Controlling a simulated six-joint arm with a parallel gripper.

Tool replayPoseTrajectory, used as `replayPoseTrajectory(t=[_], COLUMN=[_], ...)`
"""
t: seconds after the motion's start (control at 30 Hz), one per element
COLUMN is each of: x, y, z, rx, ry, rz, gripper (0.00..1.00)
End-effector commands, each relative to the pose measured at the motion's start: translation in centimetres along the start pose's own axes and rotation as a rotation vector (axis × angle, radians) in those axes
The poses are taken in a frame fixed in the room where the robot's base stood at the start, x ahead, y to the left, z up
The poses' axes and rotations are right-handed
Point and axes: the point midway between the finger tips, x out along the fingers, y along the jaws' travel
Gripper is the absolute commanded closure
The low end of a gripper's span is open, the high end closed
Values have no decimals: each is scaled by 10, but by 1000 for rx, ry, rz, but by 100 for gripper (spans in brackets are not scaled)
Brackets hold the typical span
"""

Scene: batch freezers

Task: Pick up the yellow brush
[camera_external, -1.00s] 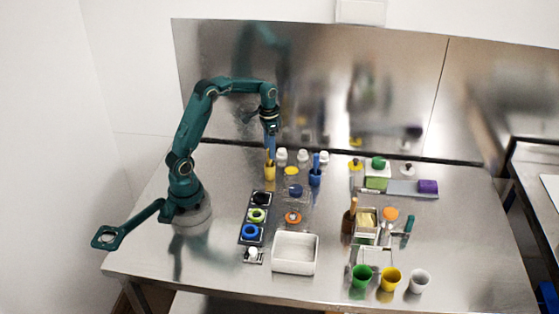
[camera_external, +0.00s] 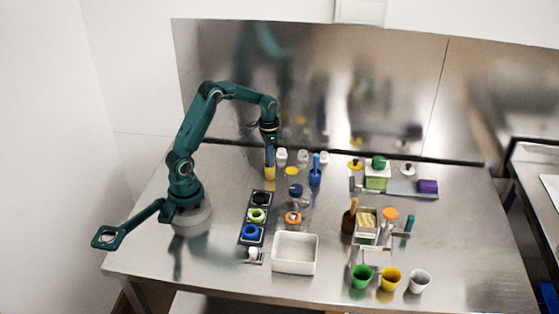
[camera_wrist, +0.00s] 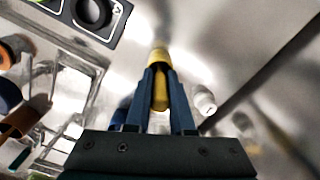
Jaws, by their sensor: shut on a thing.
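The yellow brush (camera_external: 270,173) stands upright near the back of the steel table, left of the white bottles. My gripper (camera_external: 270,158) points straight down over it, with its fingers around the upper part. In the wrist view, my gripper (camera_wrist: 160,90) is shut on the yellow handle of the brush (camera_wrist: 160,88), which lies between the two blue fingers. The wider yellow end shows beyond the fingertips. I cannot tell whether the brush's lower end touches the table.
A blue brush (camera_external: 315,176) and white bottles (camera_external: 282,158) stand close on the right. A dark holder with rings (camera_external: 243,238) and a white bin (camera_external: 296,268) are in front. Green (camera_external: 361,277) and yellow (camera_external: 391,280) cups stand at front right.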

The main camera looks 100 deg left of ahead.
Motion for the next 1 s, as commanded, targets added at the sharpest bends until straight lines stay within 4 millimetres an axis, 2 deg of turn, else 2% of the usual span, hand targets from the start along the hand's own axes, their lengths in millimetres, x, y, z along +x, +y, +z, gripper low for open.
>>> replayPoseTrajectory(t=[0.23,0.37,0.8,1.0], x=[-3,-12,-74,-93], y=[0,0,-1,-1], z=[0,-1,-1,-1], rx=[0,0,-1,-1], ry=[1,3,5,1], rz=[0,-1,-2,-1], gripper=[100,100,100,100])
